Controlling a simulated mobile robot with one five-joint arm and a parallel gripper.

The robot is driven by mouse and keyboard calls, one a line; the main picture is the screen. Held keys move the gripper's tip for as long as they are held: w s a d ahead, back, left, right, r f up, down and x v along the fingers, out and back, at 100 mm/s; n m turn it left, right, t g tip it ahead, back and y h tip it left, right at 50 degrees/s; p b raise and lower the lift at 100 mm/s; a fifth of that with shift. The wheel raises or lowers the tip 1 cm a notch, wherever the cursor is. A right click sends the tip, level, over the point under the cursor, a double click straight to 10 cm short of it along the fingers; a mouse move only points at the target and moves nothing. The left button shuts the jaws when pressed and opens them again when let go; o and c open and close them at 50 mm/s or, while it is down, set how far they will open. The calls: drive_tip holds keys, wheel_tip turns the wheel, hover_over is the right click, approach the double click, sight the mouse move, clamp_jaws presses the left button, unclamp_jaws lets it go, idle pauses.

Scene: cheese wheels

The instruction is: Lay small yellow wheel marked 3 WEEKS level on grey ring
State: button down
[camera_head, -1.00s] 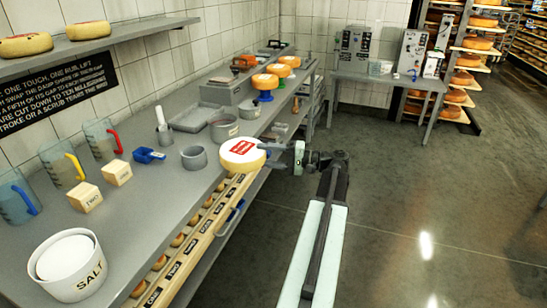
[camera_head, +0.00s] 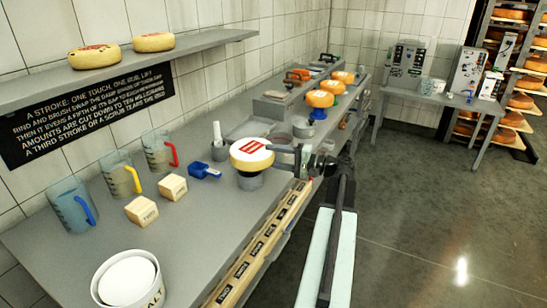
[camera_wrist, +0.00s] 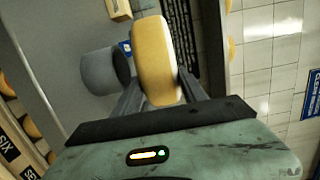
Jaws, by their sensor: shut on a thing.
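The small yellow wheel (camera_head: 239,161) has a white top with a red label; its lettering is too small to read. My gripper (camera_head: 288,149) is shut on its right side in the head view. The wheel looks roughly level over the grey ring (camera_head: 250,182) and hides the ring's top. In the wrist view the wheel (camera_wrist: 155,60) sits between the fingers of my gripper (camera_wrist: 158,92). The grey ring (camera_wrist: 103,70) shows close beside the wheel's left face there. I cannot tell whether wheel and ring touch.
A blue scoop (camera_head: 205,171) and a white pestle (camera_head: 219,147) stand left of the ring. Wooden blocks (camera_head: 174,187), jugs (camera_head: 122,180) and a salt tub (camera_head: 128,285) fill the bench's left. Yellow wheels on stands (camera_head: 320,99) are behind. A shelf (camera_head: 150,58) overhangs the wall side.

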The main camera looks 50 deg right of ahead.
drive_tip(key=shift+f+b, duration=1.85)
drive_tip(key=shift+f, duration=0.1)
drive_tip(key=shift+f, duration=0.25)
drive_tip(key=c, duration=0.6)
unclamp_jaws()
drive_tip(key=shift+o, duration=0.2)
drive_tip(key=shift+s, duration=0.1)
drive_tip(key=v, duration=0.7)
drive_tip(key=shift+s+d, duration=0.2)
drive_tip(key=shift+s, duration=0.2)
